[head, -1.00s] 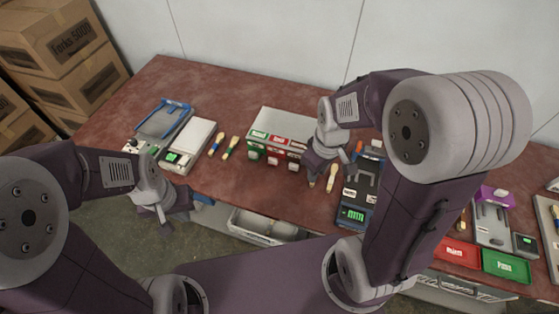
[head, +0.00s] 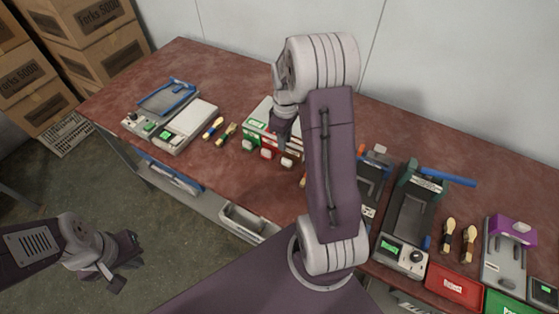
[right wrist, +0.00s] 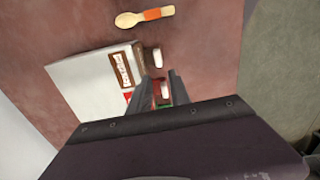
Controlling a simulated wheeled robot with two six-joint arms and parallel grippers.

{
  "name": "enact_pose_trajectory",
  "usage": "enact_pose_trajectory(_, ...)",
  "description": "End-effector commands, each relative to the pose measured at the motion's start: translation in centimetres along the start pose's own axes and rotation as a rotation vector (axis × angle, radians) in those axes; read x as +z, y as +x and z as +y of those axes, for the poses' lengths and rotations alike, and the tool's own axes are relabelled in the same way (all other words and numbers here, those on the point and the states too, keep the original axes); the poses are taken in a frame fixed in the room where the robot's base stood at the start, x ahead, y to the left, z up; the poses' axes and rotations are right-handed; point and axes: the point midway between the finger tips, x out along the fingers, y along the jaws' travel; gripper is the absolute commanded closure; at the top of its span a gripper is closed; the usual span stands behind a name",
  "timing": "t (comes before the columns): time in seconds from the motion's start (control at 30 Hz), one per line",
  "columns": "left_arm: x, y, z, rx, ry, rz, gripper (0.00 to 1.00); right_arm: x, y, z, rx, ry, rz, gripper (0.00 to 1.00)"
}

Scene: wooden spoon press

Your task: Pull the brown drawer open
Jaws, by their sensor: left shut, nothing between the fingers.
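The brown drawer (right wrist: 138,52) is in a small white drawer unit (head: 259,111), together with a green drawer and a red drawer (head: 271,142). Each front has a pale knob. In the right wrist view the brown drawer's knob (right wrist: 155,57) shows just beyond my fingertips, and the drawer looks closed. My right gripper (right wrist: 157,82) is open above the unit's front, with another pale knob (right wrist: 164,90) showing between its fingers; contact cannot be told. In the head view my right arm hides part of the unit. My left gripper (head: 122,264) is shut and empty, away from the table.
A wooden spoon with an orange band (right wrist: 145,17) lies beside the unit. Two spoons (head: 220,131) lie left of it, near a grey device with a blue frame (head: 166,97). Presses and red and green trays (head: 455,285) stand at right. Bare tabletop lies in front of the unit.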

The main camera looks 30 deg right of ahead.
Motion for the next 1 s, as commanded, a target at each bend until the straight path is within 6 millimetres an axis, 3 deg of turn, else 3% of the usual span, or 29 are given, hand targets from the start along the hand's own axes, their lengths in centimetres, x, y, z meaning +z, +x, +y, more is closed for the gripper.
enact_pose_trajectory(0.33,0.0,0.5,0.0,0.0,0.0,0.001,1.0,0.9,1.8,0.4,-0.01,0.028,-0.008,0.76)
enact_pose_trajectory(0.7,0.1,0.6,0.0,0.0,0.0,0.0,1.0,1.0,8.8,0.3,-0.01,0.027,-0.008,0.76)
enact_pose_trajectory(1.0,0.1,0.7,0.0,0.0,0.0,0.0,1.0,0.9,9.9,0.3,-0.008,0.027,-0.006,0.76)
